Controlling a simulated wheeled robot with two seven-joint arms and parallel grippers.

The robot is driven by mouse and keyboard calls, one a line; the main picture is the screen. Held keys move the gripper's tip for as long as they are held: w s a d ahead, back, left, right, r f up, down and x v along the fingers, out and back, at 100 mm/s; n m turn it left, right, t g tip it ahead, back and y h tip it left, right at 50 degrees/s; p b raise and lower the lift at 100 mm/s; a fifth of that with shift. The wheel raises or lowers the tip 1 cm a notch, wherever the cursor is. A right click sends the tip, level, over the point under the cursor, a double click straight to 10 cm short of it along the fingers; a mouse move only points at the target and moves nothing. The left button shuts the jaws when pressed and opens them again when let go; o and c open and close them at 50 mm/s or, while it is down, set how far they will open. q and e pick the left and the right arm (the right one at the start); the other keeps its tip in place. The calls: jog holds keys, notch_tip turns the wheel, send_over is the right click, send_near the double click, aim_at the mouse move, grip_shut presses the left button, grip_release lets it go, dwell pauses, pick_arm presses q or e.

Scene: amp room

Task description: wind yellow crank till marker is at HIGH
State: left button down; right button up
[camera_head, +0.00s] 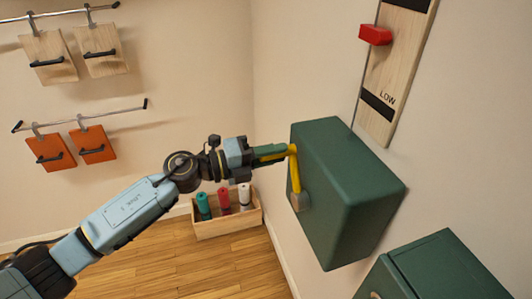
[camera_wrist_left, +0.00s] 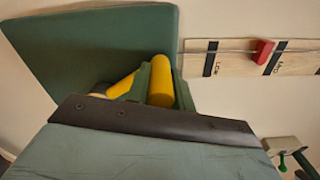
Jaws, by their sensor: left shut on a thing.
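The yellow crank (camera_head: 295,174) is on the side of a dark green wall box (camera_head: 355,185), its arm pointing up from a hub (camera_head: 299,201). My left gripper (camera_head: 272,152) is shut on the handle at the crank's upper end; the wrist view also shows the yellow handle (camera_wrist_left: 161,82) between the green fingers (camera_wrist_left: 160,88). The red marker (camera_head: 375,35) is on a wooden board (camera_head: 398,55) above the box, well above the LOW band and a little below the upper dark band. In the wrist view the marker (camera_wrist_left: 263,51) sits close beside that band. My right gripper is not in view.
A second green box (camera_head: 445,268) is at the lower right. A wooden crate (camera_head: 228,226) with several coloured rolls stands on the floor below my left arm. Wooden and orange boards (camera_head: 50,152) hang from wall rails at the left. The wood floor in front is clear.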

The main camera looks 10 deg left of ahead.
pick_arm(q)
jog(key=shift+s+d+r+m, duration=0.2)
jog(key=shift+s+r+m, duration=0.1)
jog(key=shift+r+m, duration=0.2)
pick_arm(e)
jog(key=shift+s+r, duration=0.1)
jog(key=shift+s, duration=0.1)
pick_arm(q)
jog(key=c, duration=1.4)
grip_release()
jog(key=shift+o, duration=1)
jog(key=shift+s+f, duration=0.1)
jog(key=shift+s, duration=0.1)
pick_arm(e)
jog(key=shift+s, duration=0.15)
pick_arm(q)
jog(key=shift+f, duration=0.1)
